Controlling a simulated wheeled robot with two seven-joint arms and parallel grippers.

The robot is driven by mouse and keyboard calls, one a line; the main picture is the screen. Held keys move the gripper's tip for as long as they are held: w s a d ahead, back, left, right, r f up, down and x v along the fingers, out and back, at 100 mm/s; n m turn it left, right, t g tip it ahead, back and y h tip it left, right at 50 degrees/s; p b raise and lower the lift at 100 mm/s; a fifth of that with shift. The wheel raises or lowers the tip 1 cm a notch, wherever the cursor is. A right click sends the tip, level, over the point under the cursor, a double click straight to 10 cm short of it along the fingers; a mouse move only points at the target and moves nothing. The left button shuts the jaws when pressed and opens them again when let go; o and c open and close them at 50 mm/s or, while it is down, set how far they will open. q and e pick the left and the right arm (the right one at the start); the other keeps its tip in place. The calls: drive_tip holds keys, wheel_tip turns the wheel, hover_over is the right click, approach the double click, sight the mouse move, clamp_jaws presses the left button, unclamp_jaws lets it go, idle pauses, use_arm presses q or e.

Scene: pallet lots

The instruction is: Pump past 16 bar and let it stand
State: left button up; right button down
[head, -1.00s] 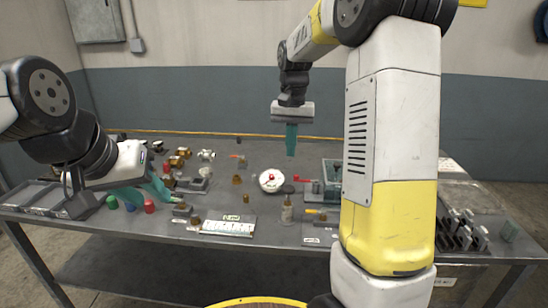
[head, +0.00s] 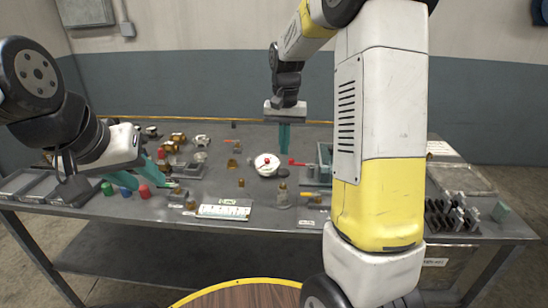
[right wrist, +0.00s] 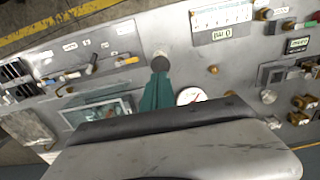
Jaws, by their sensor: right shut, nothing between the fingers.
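In the head view a round white gauge (head: 266,172) with a red centre stands mid-table; in the right wrist view its dial (right wrist: 190,96) is partly covered and unreadable. Right of it is a grey pump unit (head: 318,175) with a red handle (head: 298,163); my right arm hides part of it. The unit's open tank (right wrist: 98,112) shows in the right wrist view. My right gripper (head: 284,151) points down, shut and empty, behind the gauge and handle in the picture; contact cannot be told. My left gripper (head: 160,174) is at the table's left, its teal fingers apart, with nothing seen between them.
Red, blue and green caps (head: 126,191) and brass fittings (head: 178,138) lie at the left. A grey tray (head: 465,179) and dark slotted rack (head: 450,216) stand right.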

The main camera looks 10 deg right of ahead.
sight(284, 172)
wheel_tip(284, 172, down, 6)
drive_tip(key=shift+f, duration=0.15)
idle(0.4)
drive_tip(key=shift+f, duration=1.85)
drive_tip(key=shift+s, duration=0.1)
wheel_tip(284, 172, up, 14)
drive_tip(key=shift+r, duration=0.25)
